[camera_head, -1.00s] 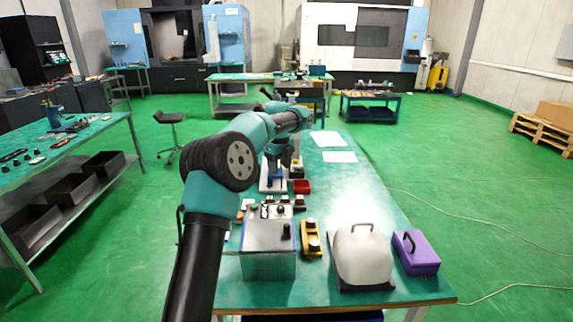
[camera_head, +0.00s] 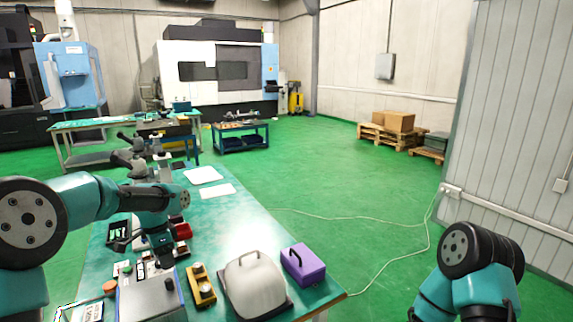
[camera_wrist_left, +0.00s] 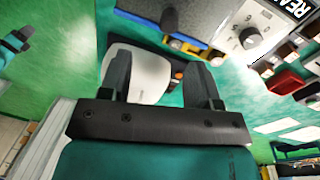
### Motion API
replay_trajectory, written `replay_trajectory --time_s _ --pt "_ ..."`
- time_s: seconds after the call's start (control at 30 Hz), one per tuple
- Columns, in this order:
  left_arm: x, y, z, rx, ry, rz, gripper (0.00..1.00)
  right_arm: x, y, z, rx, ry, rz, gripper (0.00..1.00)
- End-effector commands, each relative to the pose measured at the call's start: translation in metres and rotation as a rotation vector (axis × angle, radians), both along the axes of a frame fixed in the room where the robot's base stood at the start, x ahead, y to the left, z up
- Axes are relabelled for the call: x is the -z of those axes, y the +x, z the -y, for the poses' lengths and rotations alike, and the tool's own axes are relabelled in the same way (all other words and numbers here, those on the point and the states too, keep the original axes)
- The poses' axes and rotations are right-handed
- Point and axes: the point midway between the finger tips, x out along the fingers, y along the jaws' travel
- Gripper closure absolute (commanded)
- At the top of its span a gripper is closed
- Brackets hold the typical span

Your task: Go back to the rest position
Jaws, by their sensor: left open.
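My left arm comes in from the left in the head view. Its gripper (camera_head: 163,248) points down over the back of the grey control box (camera_head: 150,302) on the green-topped table (camera_head: 250,222). In the left wrist view the two dark fingers (camera_wrist_left: 160,78) stand apart, with nothing held between them. The white rounded cover (camera_wrist_left: 150,72) shows beyond and between the fingers. My right arm shows at the lower right of the head view, off the table; its gripper is out of the picture.
The white cover with a handle (camera_head: 254,285), a purple case (camera_head: 303,264) and a yellow block (camera_head: 201,286) stand near the table's front. A red bin (camera_head: 182,231) is behind the left gripper. White sheets (camera_head: 203,175) lie farther back. Green floor is free to the right.

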Motion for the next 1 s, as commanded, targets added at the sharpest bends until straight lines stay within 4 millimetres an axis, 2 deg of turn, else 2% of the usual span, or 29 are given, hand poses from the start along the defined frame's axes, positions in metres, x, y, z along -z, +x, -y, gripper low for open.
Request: replay_trajectory --time_s 0.27,0.37,0.47,0.6,0.8,1.0 --pt "0.032 -0.065 0.036 -0.406 0.005 -0.088 0.43 0.0 0.0 0.0 0.0 0.0 0.0 1.0" --pt "0.052 -0.092 0.049 -0.554 0.009 -0.123 0.43 0.0 0.0 0.0 0.0 0.0 0.0 1.0" --pt "0.087 -0.122 0.063 -0.704 0.005 -0.165 0.43 0.0 0.0 0.0 0.0 0.0 0.0 1.0" --pt "0.15 -0.156 0.083 -0.833 -0.031 -0.203 0.43 0.0 0.0 0.0 0.0 0.0 0.0 1.0" --pt "0.226 -0.188 0.102 -0.906 -0.11 -0.209 0.43 0.0 0.0 0.0 0.0 0.0 0.0 1.0" --pt "0.283 -0.216 0.115 -0.951 -0.174 -0.184 0.43 0.0 0.0 0.0 0.0 0.0 0.0 1.0"
